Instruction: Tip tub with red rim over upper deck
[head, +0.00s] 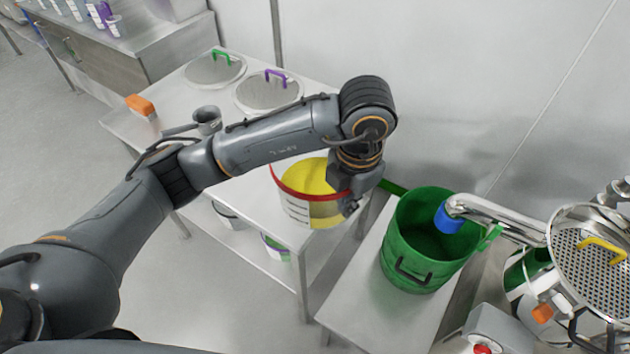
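The tub with the red rim (297,207) is white with a label and shows yellow inside. It stands upright near the right end of a steel table. My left gripper (349,204) points down at the tub's right rim, with a finger outside the wall. The arm hides part of the rim, and I cannot tell whether the fingers are closed on it. A round perforated deck (594,283) with a yellow handle tops a machine at the far right, likely the upper deck; the picture edge cuts it off. My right gripper is not in view.
A green bin (407,249) stands on a low steel bench (348,297) between tub and machine. A shiny pipe (500,216) with a blue end reaches over it. Two lids (213,70), (268,97) and an orange-topped item (140,105) lie on the table (165,88).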

